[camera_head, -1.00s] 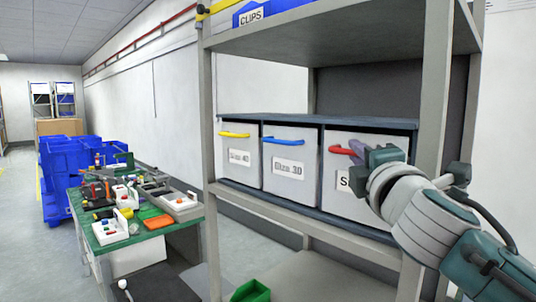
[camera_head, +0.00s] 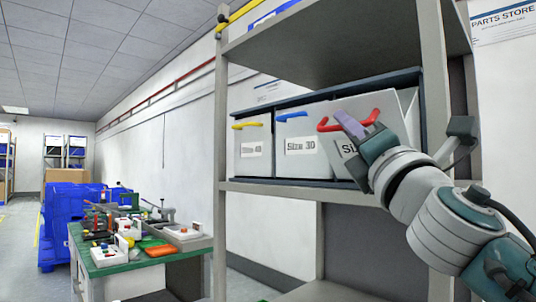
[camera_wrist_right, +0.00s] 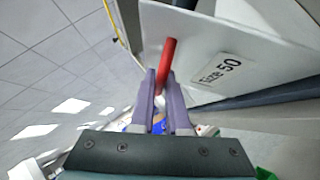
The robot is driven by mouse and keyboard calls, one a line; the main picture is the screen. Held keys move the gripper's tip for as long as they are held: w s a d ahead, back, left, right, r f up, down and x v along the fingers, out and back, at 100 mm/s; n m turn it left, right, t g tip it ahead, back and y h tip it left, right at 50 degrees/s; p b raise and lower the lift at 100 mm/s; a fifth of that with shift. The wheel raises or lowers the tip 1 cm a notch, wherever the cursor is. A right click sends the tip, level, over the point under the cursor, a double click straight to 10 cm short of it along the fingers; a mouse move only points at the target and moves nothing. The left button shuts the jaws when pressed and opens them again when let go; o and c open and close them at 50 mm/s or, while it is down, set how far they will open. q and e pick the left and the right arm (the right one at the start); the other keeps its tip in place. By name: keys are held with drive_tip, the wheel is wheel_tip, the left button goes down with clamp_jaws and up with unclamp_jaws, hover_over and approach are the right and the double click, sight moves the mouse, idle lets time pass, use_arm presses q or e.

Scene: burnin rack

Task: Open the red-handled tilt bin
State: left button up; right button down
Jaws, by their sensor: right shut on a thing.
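The red-handled tilt bin (camera_head: 349,150) is the rightmost of three grey bins on the rack shelf in the head view. Its front is tilted outward at the top, with its side wall showing behind the handle. My right gripper (camera_head: 351,124) is shut on its red handle (camera_head: 327,125). The wrist view shows the handle (camera_wrist_right: 167,60) between the purple fingers of my right gripper (camera_wrist_right: 163,92). The bin's label, "Size 50" (camera_wrist_right: 220,70), shows beside it; the gripper hides part of it in the head view. My left gripper is not in view.
The yellow-handled bin (camera_head: 254,155) and blue-handled bin (camera_head: 300,140) stand shut to the left. A rack upright (camera_head: 436,100) rises close to my right arm. A cluttered green-topped table (camera_head: 125,261) stands at left.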

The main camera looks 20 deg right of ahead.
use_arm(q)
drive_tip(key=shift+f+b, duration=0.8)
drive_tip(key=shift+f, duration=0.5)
use_arm(e)
drive_tip(key=shift+s+a+f+n+t+y, duration=0.1)
drive_tip(key=shift+a+f+n+t+y, duration=0.3)
drive_tip(key=shift+n, duration=0.4)
drive_tip(key=shift+d, duration=0.1)
drive_tip(key=c, duration=0.9)
unclamp_jaws()
drive_tip(key=shift+s+f, duration=0.1)
drive_tip(key=shift+f, duration=0.05)
use_arm(q)
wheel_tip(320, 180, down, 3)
drive_tip(key=b, duration=0.3)
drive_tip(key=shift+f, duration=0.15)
use_arm(e)
drive_tip(key=v, duration=0.9)
drive_tip(key=shift+s, duration=0.35)
